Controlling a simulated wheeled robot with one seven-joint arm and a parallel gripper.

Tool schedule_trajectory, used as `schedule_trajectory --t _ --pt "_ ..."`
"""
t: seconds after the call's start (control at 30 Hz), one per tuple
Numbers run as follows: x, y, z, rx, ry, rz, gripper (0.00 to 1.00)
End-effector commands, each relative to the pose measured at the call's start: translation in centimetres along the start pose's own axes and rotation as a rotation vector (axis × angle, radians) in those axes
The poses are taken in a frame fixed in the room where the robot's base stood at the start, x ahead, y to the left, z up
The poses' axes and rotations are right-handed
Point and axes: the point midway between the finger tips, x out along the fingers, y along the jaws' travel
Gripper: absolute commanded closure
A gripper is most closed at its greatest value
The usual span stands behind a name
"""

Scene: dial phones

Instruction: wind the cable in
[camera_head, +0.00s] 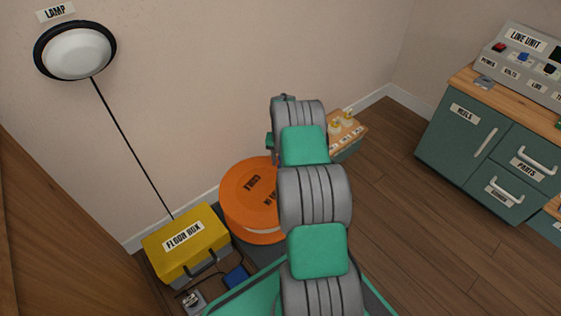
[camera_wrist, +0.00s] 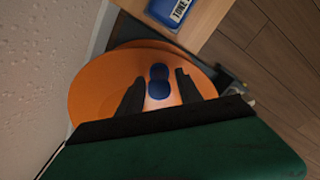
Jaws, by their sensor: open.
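An orange round cable reel (camera_head: 240,195) stands on the floor by the wall, with upside-down lettering on its top, partly hidden by my arm. A pale band shows under its rim. In the wrist view the reel's orange top (camera_wrist: 95,92) fills the middle. A blue knob (camera_wrist: 159,88) stands on it. My gripper (camera_wrist: 160,76) is open, with one dark finger on each side of the knob. I cannot tell whether the fingers touch it. In the head view my arm hides the knob and the fingers.
A yellow floor box (camera_head: 184,240) stands left of the reel, with dark cable and a small blue item (camera_head: 237,277) near it. A wooden-topped stand (camera_head: 350,135) is behind right; a blue tone box (camera_wrist: 176,11) shows above. Green cabinets (camera_head: 480,145) stand right, with open floor between.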

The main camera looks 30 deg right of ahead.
Motion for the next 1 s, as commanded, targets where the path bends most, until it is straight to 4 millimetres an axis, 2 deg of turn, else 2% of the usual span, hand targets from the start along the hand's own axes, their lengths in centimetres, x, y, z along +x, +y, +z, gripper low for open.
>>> schedule_trajectory --t 0.2,0.37,0.67,0.77,0.87,1.0 --pt "-4.6 -0.1 0.1 0.001 -0.003 0.001 0.58" --pt "-7.2 -0.1 0.0 0.001 0.001 0.001 0.58" --pt "-7.3 0.0 -0.1 0.001 0.002 0.0 0.58" --pt "-7.2 -0.3 -0.1 0.052 0.001 0.009 0.58" --pt "-6.8 -0.8 0.0 0.217 -0.001 0.042 0.58" --pt "-6.3 -1.6 0.1 0.593 0.013 0.122 0.58"
